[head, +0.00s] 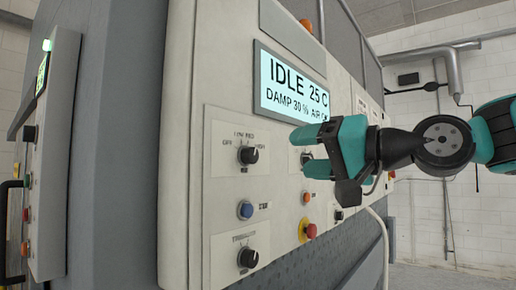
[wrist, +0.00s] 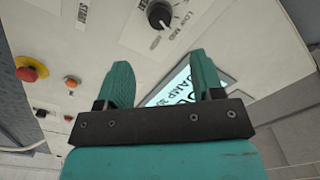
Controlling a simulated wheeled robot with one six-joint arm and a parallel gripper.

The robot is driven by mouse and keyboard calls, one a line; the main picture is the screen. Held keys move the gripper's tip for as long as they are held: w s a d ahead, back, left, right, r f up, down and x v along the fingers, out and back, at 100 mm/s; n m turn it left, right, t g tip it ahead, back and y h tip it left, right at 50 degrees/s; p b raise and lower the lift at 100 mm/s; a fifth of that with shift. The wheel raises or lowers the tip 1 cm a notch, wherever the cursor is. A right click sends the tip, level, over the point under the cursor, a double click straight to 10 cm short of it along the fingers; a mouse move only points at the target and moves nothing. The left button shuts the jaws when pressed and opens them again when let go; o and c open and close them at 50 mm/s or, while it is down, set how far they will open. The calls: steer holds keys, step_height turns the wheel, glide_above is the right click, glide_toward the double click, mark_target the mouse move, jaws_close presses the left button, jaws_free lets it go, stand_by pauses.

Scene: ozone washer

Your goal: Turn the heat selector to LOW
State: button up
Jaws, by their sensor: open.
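A black knob (head: 248,155) with labels reading OFF, LOW MED and HIGH sits on the cream panel at the left of the head view. Its pointer is too small to read. The wrist view shows a black knob (wrist: 159,14) at the top edge with LOW and a second word beside it. My gripper (head: 310,152) is open and empty, to the right of the labelled knob and in front of another dark knob that it partly hides. In the wrist view my two teal fingers (wrist: 160,66) stand apart, below the knob and not touching it.
The lit display (head: 292,85) reads IDLE 25 C. A blue button (head: 245,210), a lower black knob (head: 248,258) and a red mushroom button (head: 310,230) sit below. The mushroom button also shows in the wrist view (wrist: 30,70). A grey cabinet wall stands left.

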mark_target(254, 156)
steer(key=p+x, duration=0.3)
steer(key=x, duration=0.7)
steer(key=shift+w+a, duration=0.15)
steer(key=shift+a, duration=0.1)
steer(key=c, duration=0.9)
